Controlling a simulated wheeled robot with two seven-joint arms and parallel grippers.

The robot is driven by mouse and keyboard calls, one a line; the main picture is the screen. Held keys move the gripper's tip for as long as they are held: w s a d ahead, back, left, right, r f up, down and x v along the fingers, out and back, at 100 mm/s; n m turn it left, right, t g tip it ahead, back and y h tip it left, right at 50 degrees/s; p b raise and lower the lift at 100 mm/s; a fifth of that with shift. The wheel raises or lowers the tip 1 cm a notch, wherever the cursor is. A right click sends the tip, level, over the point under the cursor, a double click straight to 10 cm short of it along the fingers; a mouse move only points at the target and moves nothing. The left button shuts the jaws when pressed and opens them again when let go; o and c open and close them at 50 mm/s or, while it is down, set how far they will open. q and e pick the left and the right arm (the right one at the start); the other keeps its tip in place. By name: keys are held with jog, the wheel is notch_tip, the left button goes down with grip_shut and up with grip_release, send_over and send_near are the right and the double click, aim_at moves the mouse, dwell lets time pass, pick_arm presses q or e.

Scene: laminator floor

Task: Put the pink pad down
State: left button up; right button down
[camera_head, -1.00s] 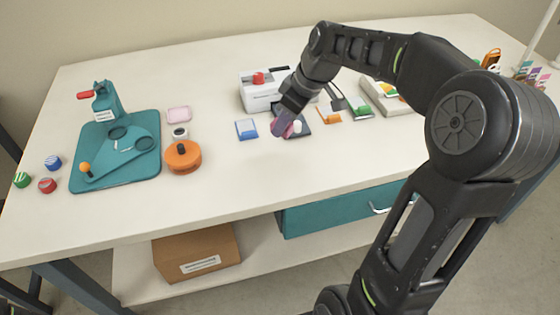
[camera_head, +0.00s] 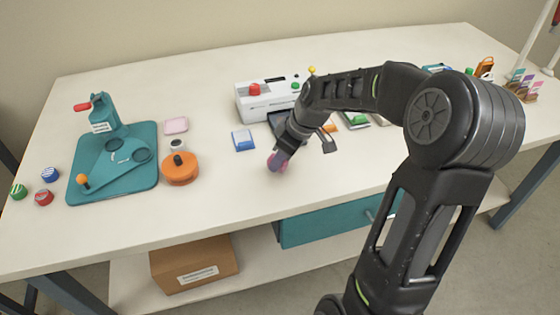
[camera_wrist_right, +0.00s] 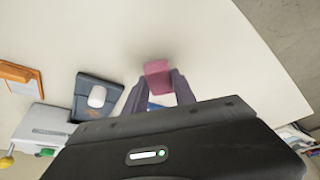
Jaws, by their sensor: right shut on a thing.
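My right gripper (camera_head: 278,162) is shut on a pink pad (camera_wrist_right: 157,70), over the bare front part of the table (camera_head: 225,200). In the right wrist view the pad sits between the two dark fingertips (camera_wrist_right: 158,82). In the head view only a bit of pink shows at the fingertips. I cannot tell whether the pad touches the table or hangs just above it. A lighter pink rectangular piece (camera_head: 176,125) lies on the table beside the teal press board. My left gripper is not in view.
A teal press (camera_head: 110,175) stands at left with an orange round tool (camera_head: 180,170) beside it. A blue-and-white packet (camera_head: 243,141) lies left of my gripper. A white machine (camera_head: 262,105) and a dark pad (camera_wrist_right: 97,97) with a white object are behind. The front table edge is near.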

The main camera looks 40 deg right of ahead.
jog(key=shift+f, duration=0.75)
jog(key=shift+f, duration=0.2)
jog(key=c, duration=1)
grip_release()
jog(key=shift+r, duration=0.1)
jog(key=shift+r, duration=0.1)
jog(key=shift+r, duration=0.15)
jog(key=v, duration=1.2)
